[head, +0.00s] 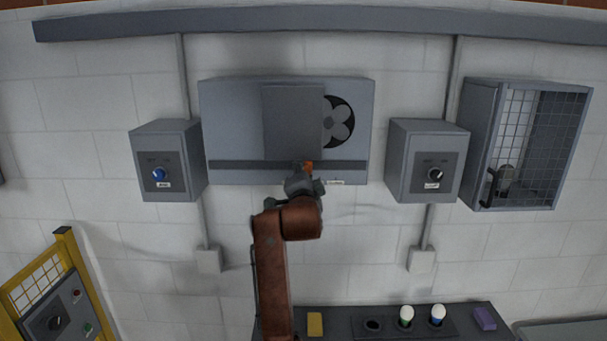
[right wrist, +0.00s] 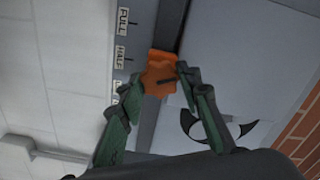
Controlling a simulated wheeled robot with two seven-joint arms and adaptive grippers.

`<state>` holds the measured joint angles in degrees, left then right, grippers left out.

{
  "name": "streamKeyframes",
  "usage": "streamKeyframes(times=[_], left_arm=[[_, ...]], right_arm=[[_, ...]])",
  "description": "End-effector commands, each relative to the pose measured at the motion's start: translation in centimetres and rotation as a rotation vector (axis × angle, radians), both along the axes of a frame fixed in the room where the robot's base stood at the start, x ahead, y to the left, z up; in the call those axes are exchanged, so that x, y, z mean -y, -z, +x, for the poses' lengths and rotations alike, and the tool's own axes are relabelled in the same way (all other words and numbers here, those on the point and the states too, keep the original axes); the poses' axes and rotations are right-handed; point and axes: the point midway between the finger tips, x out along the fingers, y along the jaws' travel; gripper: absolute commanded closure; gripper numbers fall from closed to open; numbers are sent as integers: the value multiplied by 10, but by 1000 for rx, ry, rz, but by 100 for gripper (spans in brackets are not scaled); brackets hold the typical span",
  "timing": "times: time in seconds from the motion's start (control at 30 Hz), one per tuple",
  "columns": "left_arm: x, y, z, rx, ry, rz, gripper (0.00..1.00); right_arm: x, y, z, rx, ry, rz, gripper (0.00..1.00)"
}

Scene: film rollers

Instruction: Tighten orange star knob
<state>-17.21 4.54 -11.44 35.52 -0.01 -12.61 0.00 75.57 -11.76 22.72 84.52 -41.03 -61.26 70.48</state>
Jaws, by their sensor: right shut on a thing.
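The orange star knob (right wrist: 160,75) sits on a dark slot of the grey fan housing (head: 222,133). In the head view only a bit of the knob (head: 308,166) shows above my gripper. My right gripper (head: 304,178) reaches up to it from below. In the right wrist view my right gripper (right wrist: 161,80) has one finger on each side of the knob and is shut on it. A dark pointer line shows on the knob's face. A grey sliding plate (head: 292,115) covers part of the fan (head: 339,122). My left gripper is not in view.
Labels FULL (right wrist: 123,21) and HALF (right wrist: 120,55) stand beside the slot; a third is partly hidden. Grey switch boxes (head: 142,185) (head: 400,180) flank the housing. A mesh cage (head: 483,150) hangs at right. A dark bench (head: 350,322) is below.

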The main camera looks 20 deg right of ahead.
Motion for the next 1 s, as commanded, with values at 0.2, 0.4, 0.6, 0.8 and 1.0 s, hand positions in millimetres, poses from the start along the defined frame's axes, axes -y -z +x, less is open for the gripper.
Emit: streamKeyframes(times=[0.2, 0.4, 0.6, 0.8, 1.0], left_arm=[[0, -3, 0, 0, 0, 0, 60], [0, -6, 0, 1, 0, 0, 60], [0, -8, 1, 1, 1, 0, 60], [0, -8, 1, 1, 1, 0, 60], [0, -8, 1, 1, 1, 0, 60]], right_arm=[[-1, 0, 0, 47, -1, 172, 92], [-1, 0, 0, 81, -1, 289, 92], [0, 1, 0, 102, 0, 359, 92], [0, 1, 0, 110, 1, 388, 92], [0, 1, 0, 112, 1, 391, 92]])
